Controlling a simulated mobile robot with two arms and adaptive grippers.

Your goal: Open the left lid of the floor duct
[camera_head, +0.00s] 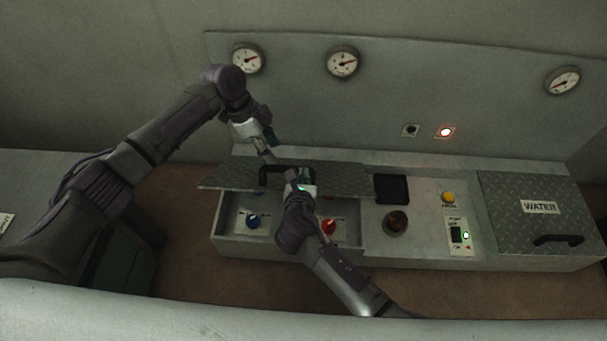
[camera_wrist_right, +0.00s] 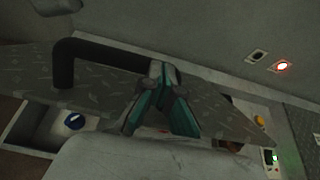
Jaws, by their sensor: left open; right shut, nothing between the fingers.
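The left lid (camera_head: 232,177) of the floor duct, a diamond-plate panel, is raised, and the compartment below it is exposed. Its black handle (camera_head: 264,174) also shows in the right wrist view (camera_wrist_right: 115,50). My right gripper (camera_head: 302,177) is shut with nothing in it. Its teal fingers (camera_wrist_right: 165,108) are in front of the lid, close to the right end of the handle; contact is unclear. My left gripper (camera_head: 268,145) is open above and behind the lid, near the handle. Its fingertips are partly unclear in the head view.
A blue knob (camera_head: 253,221) and a red knob (camera_head: 328,226) are in the open compartment. The right lid, marked WATER (camera_head: 520,222), is closed. A yellow button (camera_head: 448,198) and a green-lit switch (camera_head: 460,235) lie between. A gauge panel (camera_head: 390,95) stands behind.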

